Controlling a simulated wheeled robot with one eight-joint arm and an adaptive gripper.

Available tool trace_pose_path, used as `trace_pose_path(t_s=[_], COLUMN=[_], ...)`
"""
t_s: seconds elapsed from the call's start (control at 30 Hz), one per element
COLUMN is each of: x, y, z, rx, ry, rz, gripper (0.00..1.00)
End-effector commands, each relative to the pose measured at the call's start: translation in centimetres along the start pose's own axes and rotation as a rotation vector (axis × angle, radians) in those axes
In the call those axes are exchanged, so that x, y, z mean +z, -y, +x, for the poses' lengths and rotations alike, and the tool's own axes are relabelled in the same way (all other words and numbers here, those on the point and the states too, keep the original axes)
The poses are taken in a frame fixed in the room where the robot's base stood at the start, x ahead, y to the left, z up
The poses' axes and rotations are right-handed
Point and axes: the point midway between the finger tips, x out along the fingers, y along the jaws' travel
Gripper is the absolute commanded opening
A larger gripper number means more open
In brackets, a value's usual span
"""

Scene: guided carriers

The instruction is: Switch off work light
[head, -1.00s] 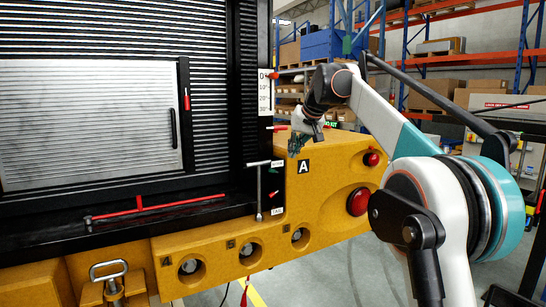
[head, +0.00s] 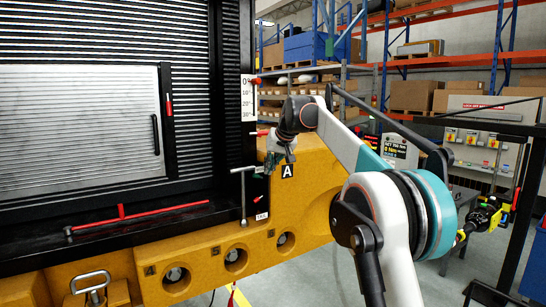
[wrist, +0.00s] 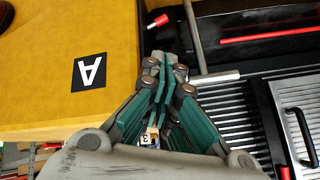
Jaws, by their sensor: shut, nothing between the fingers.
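I cannot make out a work light for certain in either view. A small red-capped switch (wrist: 158,20) with a pale collar sits on the black panel edge in the wrist view. My gripper (head: 271,168) is shut and empty, close in front of the corner where the black frame meets the yellow body, left of the "A" label (head: 288,171). In the wrist view my gripper (wrist: 164,67) points toward the black panel, with the red cap a little beyond its tips. I cannot tell whether it touches anything. In the head view my gripper covers that corner.
A metal T-handle (head: 243,198) stands just left of my gripper; its rod (wrist: 194,38) runs close beside the fingertips. The yellow body (head: 312,205) has several round sockets below. A red bar (head: 135,214) lies along the frame's lower ledge. Shelving (head: 440,57) stands behind.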

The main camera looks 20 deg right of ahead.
Motion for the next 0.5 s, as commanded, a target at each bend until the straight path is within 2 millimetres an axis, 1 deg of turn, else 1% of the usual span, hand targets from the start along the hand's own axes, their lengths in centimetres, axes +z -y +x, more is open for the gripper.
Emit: trace_pose_path(t_s=[0.03,0.1,0.2,0.3,0.5], x=[-0.1,-0.1,-0.4,-0.6,-0.8], y=[0.0,0.0,0.5,1.0,1.3], z=[1.0,2.3,3.8,5.0,6.1], rx=[0.000,0.000,0.000,0.000,0.000], ry=[0.000,0.000,0.000,0.000,-0.001], rz=[-0.001,-0.001,-0.002,-0.001,-0.001], gripper=[0.00,0.00,0.00,0.00,0.00])
